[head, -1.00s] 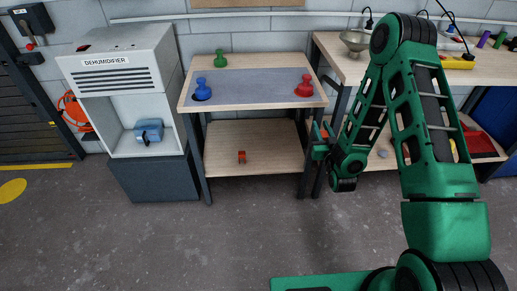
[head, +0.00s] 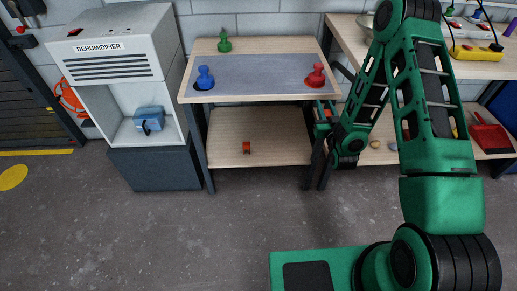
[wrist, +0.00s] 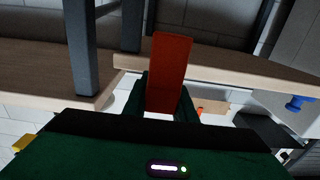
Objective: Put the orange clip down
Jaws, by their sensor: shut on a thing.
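My gripper (head: 322,118) is at the right end of the small wooden workbench, beside its legs and above the level of the lower shelf. In the wrist view my gripper (wrist: 165,103) is shut on a long red-orange piece, the orange clip (wrist: 169,70), which sticks out past the fingertips. In the head view only a small red-orange bit of the clip (head: 328,112) shows; my arm hides the rest. The clip is held in the air. The workbench's lower shelf (head: 280,142) is bare except for a small orange piece (head: 246,147).
The bench top (head: 208,47) carries a green peg figure (head: 224,42), a blue one (head: 205,78) and a red one (head: 315,75). A dehumidifier (head: 110,60) stands left with a blue thing (head: 149,119) in its bay. A second bench with a red dustpan (head: 490,136) stands right.

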